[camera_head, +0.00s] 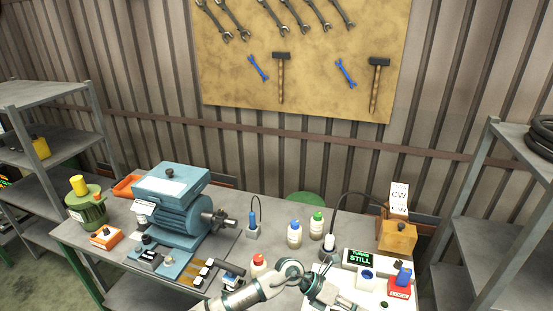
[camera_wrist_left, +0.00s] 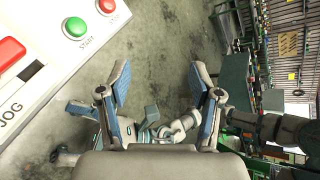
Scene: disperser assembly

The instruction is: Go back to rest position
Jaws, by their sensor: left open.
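My left arm comes in at the bottom of the head view, and its gripper (camera_head: 322,292) is over the right part of the workbench (camera_head: 345,212), by the white control panel (camera_head: 350,282). In the left wrist view the left gripper (camera_wrist_left: 160,80) has its two fingers spread wide, with nothing between them. The white panel with a green START button (camera_wrist_left: 75,27), a red button (camera_wrist_left: 106,6) and a red JOG button (camera_wrist_left: 10,52) lies to the upper left of the fingers.
A blue motor (camera_head: 178,205) stands on the bench's left half. Bottles (camera_head: 294,234), a black display reading STILL (camera_head: 362,258) and an orange-brown box (camera_head: 397,237) stand near the arm. Grey shelves (camera_head: 45,150) flank the bench. Tools hang on the wall board (camera_head: 330,90).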

